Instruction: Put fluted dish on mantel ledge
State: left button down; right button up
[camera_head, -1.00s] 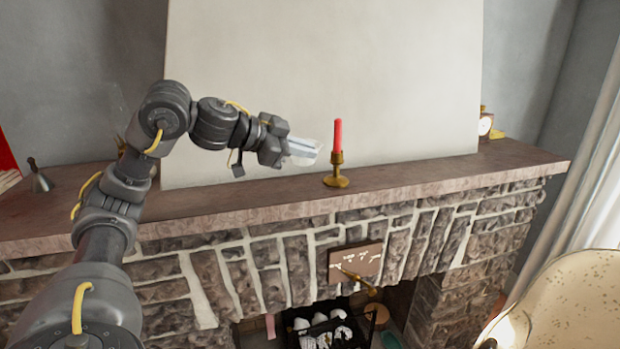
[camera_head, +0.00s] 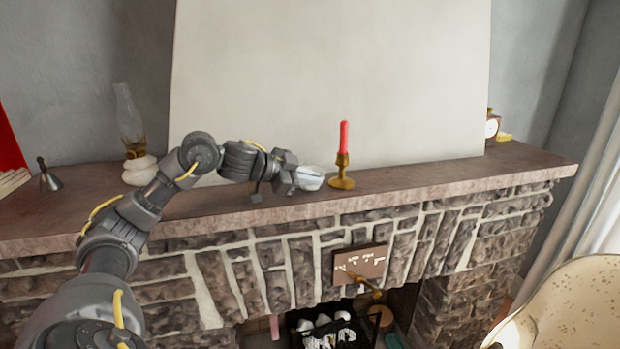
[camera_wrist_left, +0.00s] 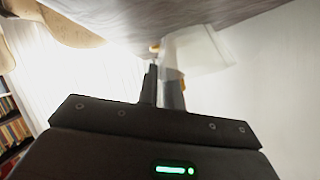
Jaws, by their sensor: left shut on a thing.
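The fluted dish (camera_head: 311,178) is pale and glassy. My left gripper (camera_head: 295,178) is shut on it and holds it low over the mantel ledge (camera_head: 240,203), just left of the candlestick. I cannot tell whether the dish touches the ledge. In the left wrist view the dish (camera_wrist_left: 200,52) is a translucent pale shape beyond the fingers of the left gripper (camera_wrist_left: 165,85), close to the ledge surface (camera_wrist_left: 200,12). My right gripper is not in view.
A brass candlestick (camera_head: 342,181) with a red candle stands right beside the dish. An oil lamp (camera_head: 137,165) and a small bell (camera_head: 48,178) stand to the left. A clock (camera_head: 492,125) is at the right end. The ledge right of the candlestick is clear.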

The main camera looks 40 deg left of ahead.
pick_arm(q)
jog(key=shift+d, duration=0.1)
jog(key=c, duration=1.5)
grip_release()
jog(key=shift+f, duration=0.1)
jog(key=shift+c, duration=0.2)
jog(key=shift+s+a, duration=0.2)
jog(key=shift+s, duration=0.05)
jog(key=b+v, duration=0.8)
jog(key=v, duration=0.2)
jog(key=shift+s, duration=0.1)
jog(key=shift+s+a+r+b, duration=0.2)
jog(key=shift+s+r+b, duration=0.1)
jog(key=shift+s+r, duration=0.25)
